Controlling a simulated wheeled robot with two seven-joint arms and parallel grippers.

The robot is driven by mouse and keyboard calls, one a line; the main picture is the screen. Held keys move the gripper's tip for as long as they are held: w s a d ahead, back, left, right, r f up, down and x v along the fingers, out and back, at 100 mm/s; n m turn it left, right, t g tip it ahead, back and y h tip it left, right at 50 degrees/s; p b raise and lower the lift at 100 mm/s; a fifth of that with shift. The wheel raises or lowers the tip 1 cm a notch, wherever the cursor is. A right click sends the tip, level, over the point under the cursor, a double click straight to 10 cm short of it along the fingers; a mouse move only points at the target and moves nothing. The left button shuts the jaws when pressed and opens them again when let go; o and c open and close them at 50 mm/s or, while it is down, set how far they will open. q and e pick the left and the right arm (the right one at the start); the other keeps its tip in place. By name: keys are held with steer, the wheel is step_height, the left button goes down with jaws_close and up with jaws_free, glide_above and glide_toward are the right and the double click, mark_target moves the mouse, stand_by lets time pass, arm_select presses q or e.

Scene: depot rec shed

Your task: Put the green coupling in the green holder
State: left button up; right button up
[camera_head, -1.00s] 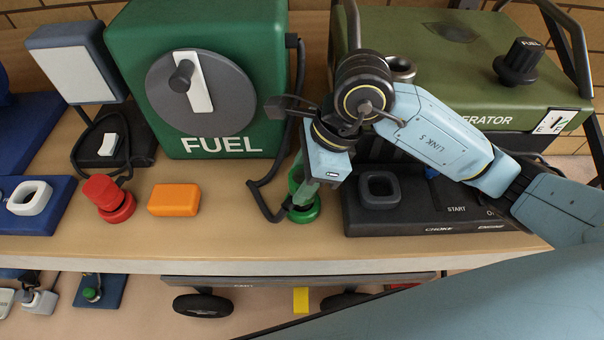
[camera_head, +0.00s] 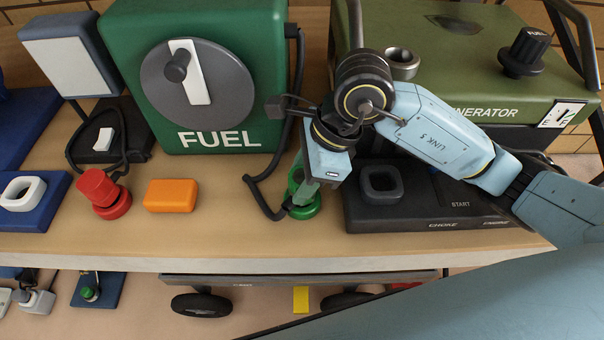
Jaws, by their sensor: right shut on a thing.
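The green coupling (camera_head: 294,180) is mostly hidden behind the fingers of my right gripper (camera_head: 301,194), which points down and is shut on it. The green holder (camera_head: 307,211) is a round green ring on the bench, directly below the coupling. The coupling overlaps the holder in the picture; whether it is seated in it or just above it I cannot tell. My left gripper is not in view.
A red coupling (camera_head: 97,186) stands in a red holder at the left, beside an orange block (camera_head: 170,195). The green FUEL box (camera_head: 120,50) stands behind, its black cord hanging close to the green holder. A black generator panel (camera_head: 415,212) is just right.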

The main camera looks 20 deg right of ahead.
steer(key=o, duration=1.1)
steer(key=shift+c, duration=0.2)
steer(key=shift+r, duration=0.1)
